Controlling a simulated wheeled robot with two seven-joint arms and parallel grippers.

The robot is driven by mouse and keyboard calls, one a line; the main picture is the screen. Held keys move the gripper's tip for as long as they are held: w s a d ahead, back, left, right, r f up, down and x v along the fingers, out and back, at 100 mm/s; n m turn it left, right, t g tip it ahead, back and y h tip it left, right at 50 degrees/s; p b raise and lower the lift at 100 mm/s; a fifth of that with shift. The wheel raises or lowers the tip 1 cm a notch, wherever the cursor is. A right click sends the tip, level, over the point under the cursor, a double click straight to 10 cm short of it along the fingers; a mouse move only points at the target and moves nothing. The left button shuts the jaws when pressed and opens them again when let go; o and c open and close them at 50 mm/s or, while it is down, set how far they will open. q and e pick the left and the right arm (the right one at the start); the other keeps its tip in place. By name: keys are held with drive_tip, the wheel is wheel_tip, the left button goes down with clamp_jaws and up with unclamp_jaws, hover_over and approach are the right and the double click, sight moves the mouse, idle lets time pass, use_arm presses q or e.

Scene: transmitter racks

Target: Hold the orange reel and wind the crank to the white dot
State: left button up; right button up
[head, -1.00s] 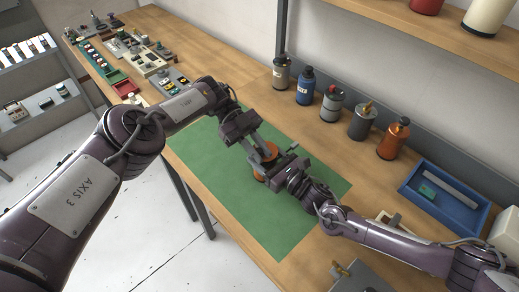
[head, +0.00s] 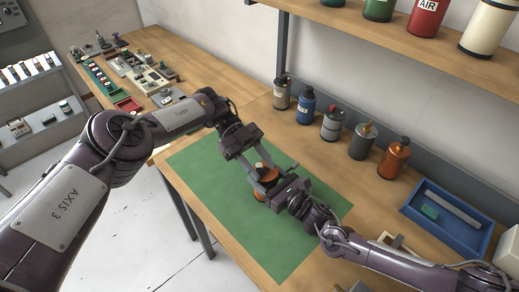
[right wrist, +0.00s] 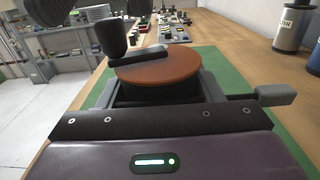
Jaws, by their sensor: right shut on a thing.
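The orange reel (head: 259,197) stands upright on the green mat; its orange top (right wrist: 172,68) fills the middle of the right wrist view. My right gripper (head: 271,184) is shut around the reel's dark body below the top. The dark crank (right wrist: 150,54) lies across the top, and its upright knob (right wrist: 112,40) points to the left in the right wrist view. My left gripper (head: 257,167) is open over the reel, its two fingers apart. In the right wrist view its dark fingers show at the top edge, clear of the knob. I cannot make out the white dot.
The green mat (head: 215,190) is bare around the reel. Several canisters, including an orange one (head: 395,160), stand along the back. A blue tray (head: 447,232) lies at the right. Small parts and trays sit at the far left end of the bench.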

sight(260, 170)
use_arm(q)
wheel_tip(260, 170, up, 8)
drive_tip(key=shift+f, duration=0.2)
